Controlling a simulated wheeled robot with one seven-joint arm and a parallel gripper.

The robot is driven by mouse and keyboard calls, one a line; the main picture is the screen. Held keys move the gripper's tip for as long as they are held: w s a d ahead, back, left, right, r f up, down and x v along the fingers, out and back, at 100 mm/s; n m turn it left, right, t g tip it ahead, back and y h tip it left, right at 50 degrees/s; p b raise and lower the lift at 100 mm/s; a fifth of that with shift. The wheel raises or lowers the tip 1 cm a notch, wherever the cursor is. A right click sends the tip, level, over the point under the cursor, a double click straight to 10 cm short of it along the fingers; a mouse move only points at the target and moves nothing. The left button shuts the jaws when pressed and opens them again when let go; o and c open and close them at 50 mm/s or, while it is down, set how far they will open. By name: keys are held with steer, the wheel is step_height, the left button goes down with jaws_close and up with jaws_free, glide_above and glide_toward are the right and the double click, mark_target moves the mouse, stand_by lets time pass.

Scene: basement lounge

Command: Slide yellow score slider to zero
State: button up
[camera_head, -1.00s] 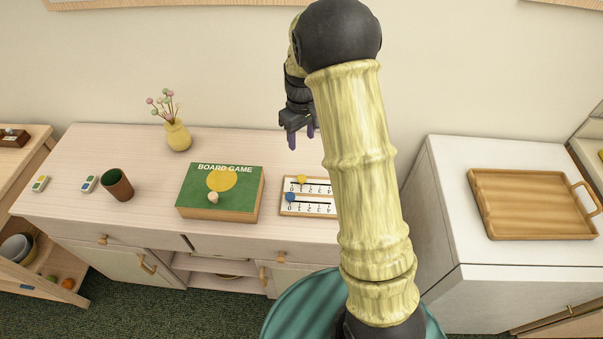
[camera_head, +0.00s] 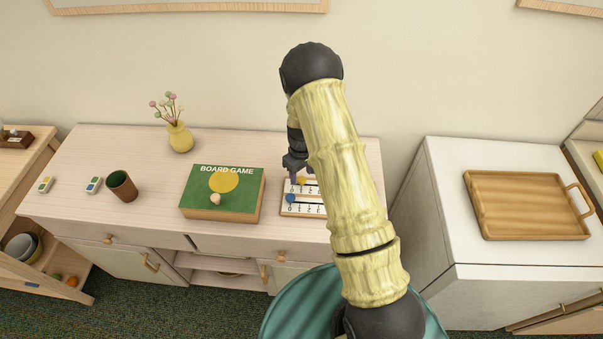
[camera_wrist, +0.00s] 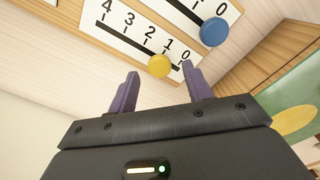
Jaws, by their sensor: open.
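The score board (camera_head: 303,212) is a white panel in a wooden frame on the cabinet top, with two numbered slots. The yellow score slider (camera_wrist: 160,65) is a round knob near the 1 mark, a little short of the 0 end. It also shows in the head view (camera_head: 301,180), close to my fingers. The blue slider (camera_wrist: 213,31) sits by the 0 of the other row. My gripper (camera_wrist: 161,72) is open, with one purple finger on each side of the yellow knob in the wrist view. I cannot tell whether a finger touches it. My arm hides the board's right part in the head view.
The green board game box (camera_head: 221,195) stands just left of the score board. Further left are a brown cup (camera_head: 122,186) and a yellow vase (camera_head: 179,138). A wooden tray (camera_head: 528,205) lies on the white cabinet at right. The wall is close behind.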

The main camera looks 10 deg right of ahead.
steer(key=shift+f, duration=0.75)
jaws_close()
